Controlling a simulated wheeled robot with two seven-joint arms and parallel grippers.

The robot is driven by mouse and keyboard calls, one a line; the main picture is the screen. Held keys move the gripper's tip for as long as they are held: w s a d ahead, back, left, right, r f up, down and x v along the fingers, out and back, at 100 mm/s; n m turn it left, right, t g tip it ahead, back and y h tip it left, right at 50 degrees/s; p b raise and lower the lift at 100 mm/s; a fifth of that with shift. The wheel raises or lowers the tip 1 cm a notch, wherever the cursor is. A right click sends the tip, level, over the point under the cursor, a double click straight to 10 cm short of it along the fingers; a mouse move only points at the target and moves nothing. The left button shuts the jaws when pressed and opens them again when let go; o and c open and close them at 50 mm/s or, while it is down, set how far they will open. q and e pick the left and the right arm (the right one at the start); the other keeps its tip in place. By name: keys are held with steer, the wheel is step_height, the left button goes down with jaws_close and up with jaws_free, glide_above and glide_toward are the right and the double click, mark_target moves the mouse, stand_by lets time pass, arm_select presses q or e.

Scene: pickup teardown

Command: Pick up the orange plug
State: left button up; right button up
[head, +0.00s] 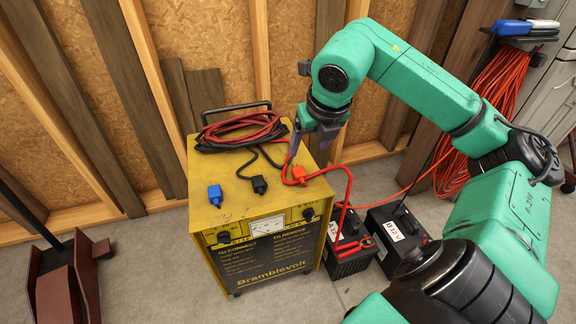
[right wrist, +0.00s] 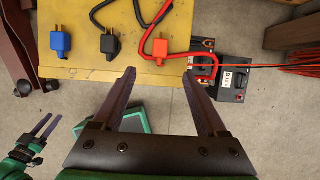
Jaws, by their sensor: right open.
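The orange plug (head: 299,174) lies on the top of the yellow charger (head: 325,196), near its right side, with its red cable looping away. In the right wrist view the orange plug (right wrist: 159,53) shows metal prongs and sits just beyond the gap between my fingers. My right gripper (head: 312,144) is open and empty, above the charger top and apart from the plug. Its two fingers (right wrist: 159,74) frame the plug's line in the right wrist view. My left gripper (right wrist: 46,125) shows at the lower left there, its fingers apart and empty.
A blue plug (head: 215,195) and a black plug (head: 259,184) lie left of the orange plug. Coiled cables (head: 240,131) rest at the charger's back. Two black batteries (head: 397,232) stand on the floor to the right. A wooden stud wall (head: 222,45) is behind.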

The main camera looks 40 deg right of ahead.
mark_target(300, 172)
steer(key=b+x, duration=0.1)
steer(key=x, duration=1.2)
steer(key=shift+f+b, duration=0.2)
steer(key=shift+b, duration=0.1)
steer(key=shift+r, duration=0.1)
steer(key=shift+c, duration=0.6)
steer(key=c, duration=1)
arm_select(q)
steer(key=d, duration=0.1)
steer(key=d+f+t+h, duration=0.1)
steer(key=d+f+t, duration=0.1)
steer(key=d, duration=0.1)
steer(key=shift+w+h, duration=0.3)
steer(key=shift+w, duration=0.05)
arm_select(e)
jaws_close()
steer(key=shift+r, duration=0.1)
